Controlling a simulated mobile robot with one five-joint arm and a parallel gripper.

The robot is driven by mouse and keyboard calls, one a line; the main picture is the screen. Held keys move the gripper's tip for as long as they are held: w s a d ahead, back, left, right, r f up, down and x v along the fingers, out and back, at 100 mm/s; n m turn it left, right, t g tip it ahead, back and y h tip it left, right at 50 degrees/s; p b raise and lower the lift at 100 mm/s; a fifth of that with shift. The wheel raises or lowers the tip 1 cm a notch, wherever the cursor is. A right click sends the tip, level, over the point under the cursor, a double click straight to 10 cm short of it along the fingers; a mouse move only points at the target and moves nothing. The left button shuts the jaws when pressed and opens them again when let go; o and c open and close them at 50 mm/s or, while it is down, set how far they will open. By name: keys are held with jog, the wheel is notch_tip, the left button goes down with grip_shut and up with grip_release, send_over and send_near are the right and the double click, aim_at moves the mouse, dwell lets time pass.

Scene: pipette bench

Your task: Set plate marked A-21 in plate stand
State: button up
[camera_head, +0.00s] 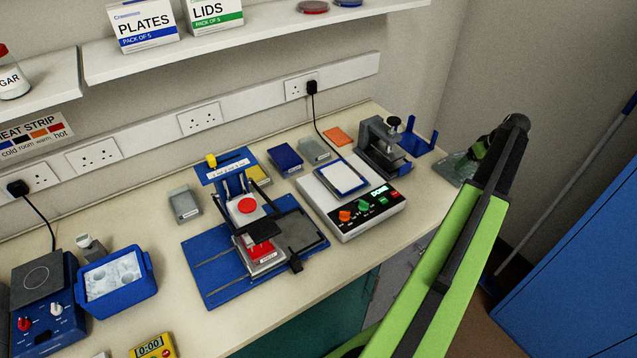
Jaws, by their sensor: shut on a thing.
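My gripper (478,150) is at the right end of the bench, at the tip of my green and black arm. It is shut on a clear, greenish plate (455,167), tilted and partly hidden by the arm. No A-21 mark can be read on it. A blue stand with upright prongs (419,143), seemingly the plate stand, is just left of the plate and gripper. From this view I cannot tell whether the plate touches the stand or the bench.
A grey and black press-like device (382,146) stands left of the blue stand. A white instrument with a "DONE" display (370,212) is in front of it. A blue-based rig (217,275) fills the bench middle. Shelves hang above; a blue cabinet (580,280) is at right.

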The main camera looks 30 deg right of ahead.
jog(key=s+a+r+n+p, duration=0.1)
jog(key=s+a+r+p, duration=0.1)
jog(key=a, duration=0.7)
jog(key=s+a+r+n+y+p, duration=0.1)
jog(key=s+a+r+n+p, duration=0.1)
jog(key=a, duration=0.7)
jog(key=shift+s+a+r+n+p, duration=0.3)
jog(key=shift+s+p, duration=0.05)
jog(key=shift+s, duration=0.5)
